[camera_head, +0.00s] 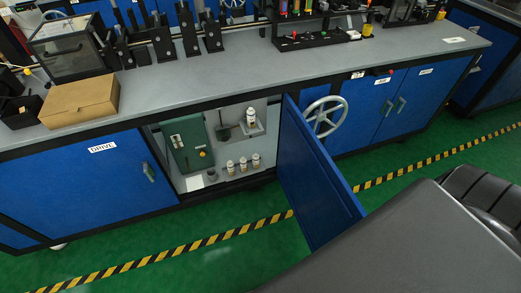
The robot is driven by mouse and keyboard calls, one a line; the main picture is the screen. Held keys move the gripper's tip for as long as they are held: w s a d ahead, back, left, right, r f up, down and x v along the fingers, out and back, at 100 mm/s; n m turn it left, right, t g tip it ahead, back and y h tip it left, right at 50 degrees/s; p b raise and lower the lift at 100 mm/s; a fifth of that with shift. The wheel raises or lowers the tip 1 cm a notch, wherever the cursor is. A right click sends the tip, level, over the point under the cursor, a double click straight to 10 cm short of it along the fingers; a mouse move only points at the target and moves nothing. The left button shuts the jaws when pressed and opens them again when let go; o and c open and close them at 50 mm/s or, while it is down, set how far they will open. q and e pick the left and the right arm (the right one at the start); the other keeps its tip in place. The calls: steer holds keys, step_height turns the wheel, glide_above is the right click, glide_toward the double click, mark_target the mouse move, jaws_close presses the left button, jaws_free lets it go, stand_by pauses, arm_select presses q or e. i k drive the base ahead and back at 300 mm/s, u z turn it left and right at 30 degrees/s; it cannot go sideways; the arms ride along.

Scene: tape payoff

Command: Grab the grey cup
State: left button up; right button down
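A small dark grey cup (212,175) stands on the floor of the open cabinet under the workbench, at the front, just left of a row of small white bottles (243,164). It is small in view and its inside is hard to make out. Neither of my grippers shows in the head view. A large grey and black shape at the lower right seems to be part of my own body.
The blue cabinet door (315,185) stands swung out, right of the opening. A green box (190,146) fills the cabinet's left side. A white bottle (250,117) sits on a small bracket. A cardboard box (80,101) rests on the worktop (230,70). Green floor in front is clear.

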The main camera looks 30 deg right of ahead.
mark_target(212, 174)
steer(key=z, duration=0.35)
steer(key=i, duration=1)
